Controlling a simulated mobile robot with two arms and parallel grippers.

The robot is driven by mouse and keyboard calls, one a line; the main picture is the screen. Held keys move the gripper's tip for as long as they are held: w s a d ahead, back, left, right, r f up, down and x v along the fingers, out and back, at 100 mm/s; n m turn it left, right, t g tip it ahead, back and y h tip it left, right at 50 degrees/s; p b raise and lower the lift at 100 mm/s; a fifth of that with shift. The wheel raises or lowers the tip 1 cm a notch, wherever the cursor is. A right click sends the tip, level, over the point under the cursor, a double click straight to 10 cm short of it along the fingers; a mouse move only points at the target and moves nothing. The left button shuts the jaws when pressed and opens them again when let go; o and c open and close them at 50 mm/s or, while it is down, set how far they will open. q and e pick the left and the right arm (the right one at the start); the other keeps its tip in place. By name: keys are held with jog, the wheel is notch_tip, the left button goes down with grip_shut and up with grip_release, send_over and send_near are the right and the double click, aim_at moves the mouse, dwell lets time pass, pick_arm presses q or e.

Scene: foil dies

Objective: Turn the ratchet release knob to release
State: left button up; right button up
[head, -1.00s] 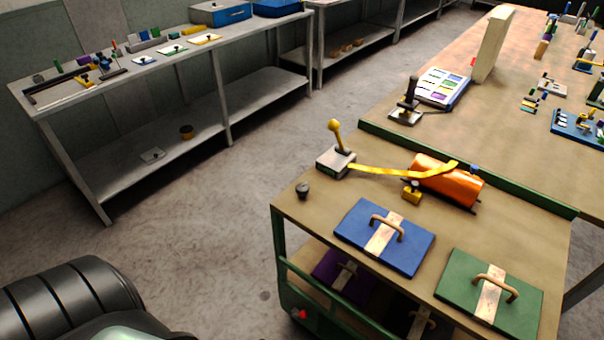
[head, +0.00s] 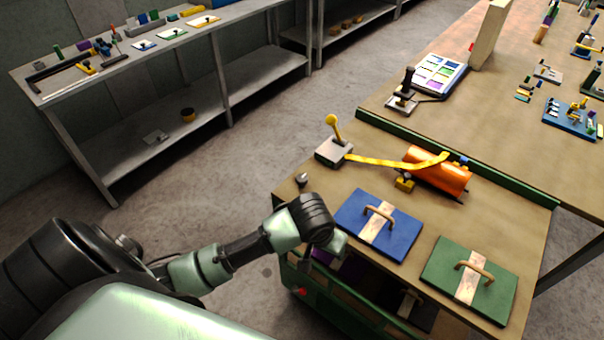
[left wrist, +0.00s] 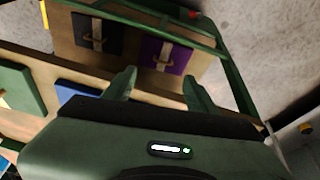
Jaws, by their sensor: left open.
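A yellow strap (head: 385,163) runs from the box over an orange roll (head: 438,170). I cannot tell which knob is the release. My left gripper (left wrist: 158,92) is open and empty in the left wrist view, above the cart's front edge. In the head view its fingers are mostly hidden by the wrist. My right gripper is not in view.
A blue die plate (head: 378,225) and a green die plate (head: 470,268), each with a handle, lie on the cart top. A purple plate (left wrist: 162,55) and a dark plate (left wrist: 95,32) lie on the shelf below. A green ledge (head: 460,155) runs behind the cart.

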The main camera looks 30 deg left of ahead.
aim_at(302, 178)
pick_arm(q)
jog(key=w+a+n, duration=0.1)
jog(key=w+a, duration=0.1)
jog(key=w+a+r+n+y, duration=0.1)
jog(key=w+a, duration=0.1)
jog(key=w, duration=0.1)
jog(key=w+a+r, duration=0.1)
jog(key=w+a, duration=0.1)
jog(key=shift+w+a+r+n, duration=0.25)
jog(key=shift+w+a+n, duration=0.15)
jog(key=w+a+r+n+y, duration=0.2)
jog(key=w+a+r+n, duration=0.3)
jog(key=a, duration=0.5)
jog(key=shift+m, duration=0.3)
jog(key=x, duration=0.5)
jog(key=w+p+x, duration=0.1)
jog(key=x, duration=0.2)
jog(key=shift+d, duration=0.25)
grip_shut()
